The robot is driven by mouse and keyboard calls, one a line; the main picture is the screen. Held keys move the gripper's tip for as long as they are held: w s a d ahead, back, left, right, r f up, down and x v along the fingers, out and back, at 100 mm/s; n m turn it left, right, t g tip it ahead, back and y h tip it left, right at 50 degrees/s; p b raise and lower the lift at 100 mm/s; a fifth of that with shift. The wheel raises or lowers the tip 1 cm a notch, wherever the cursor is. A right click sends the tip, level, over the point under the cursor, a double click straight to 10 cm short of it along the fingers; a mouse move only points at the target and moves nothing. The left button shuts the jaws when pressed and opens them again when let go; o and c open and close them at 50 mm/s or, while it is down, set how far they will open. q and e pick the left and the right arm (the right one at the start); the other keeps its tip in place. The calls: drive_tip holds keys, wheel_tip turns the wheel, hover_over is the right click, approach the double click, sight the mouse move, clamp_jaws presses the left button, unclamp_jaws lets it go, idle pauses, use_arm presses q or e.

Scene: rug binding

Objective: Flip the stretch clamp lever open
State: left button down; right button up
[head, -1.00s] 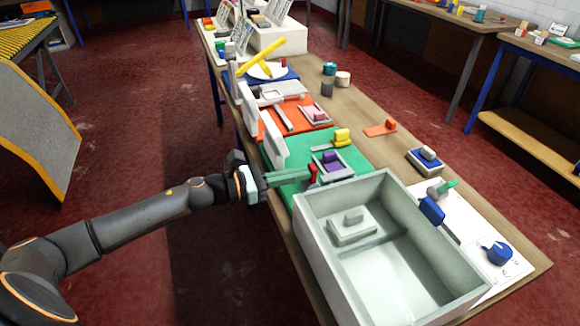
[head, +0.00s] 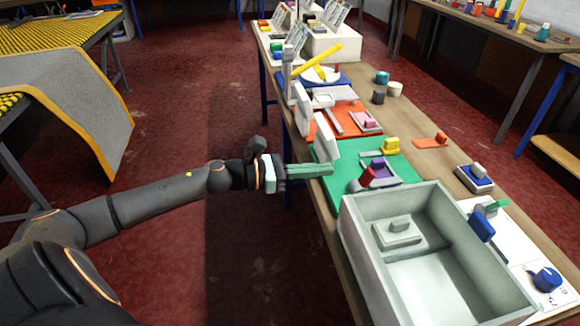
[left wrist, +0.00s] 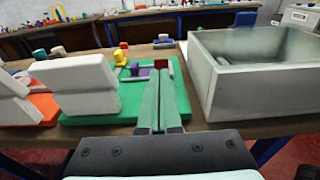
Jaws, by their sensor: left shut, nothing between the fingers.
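A red lever (head: 368,177) stands on the green board (head: 330,152), beside a purple block (head: 379,166) in a grey frame. I take it for the clamp lever, though no label confirms this. It leans in the head view. In the left wrist view the red lever (left wrist: 161,63) shows just beyond the fingertips, with the purple block (left wrist: 143,72) to its left. My left gripper (head: 331,170) is shut and empty, its long green fingers pointing at the lever from the left. A gap separates the tips from the lever in the head view. My right gripper is out of view.
A large grey open box (head: 362,240) stands right beside the lever. White upright plates (head: 325,137) stand at the board's left edge. A yellow block (head: 391,146) sits behind the purple one. The floor left of the table is clear.

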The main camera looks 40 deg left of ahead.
use_arm(q)
drive_tip(key=s+a+r, duration=0.2)
drive_tip(key=s+a, duration=0.1)
drive_tip(key=s, duration=0.1)
drive_tip(key=shift+s+a+r, duration=0.15)
drive_tip(key=shift+a+r, duration=0.25)
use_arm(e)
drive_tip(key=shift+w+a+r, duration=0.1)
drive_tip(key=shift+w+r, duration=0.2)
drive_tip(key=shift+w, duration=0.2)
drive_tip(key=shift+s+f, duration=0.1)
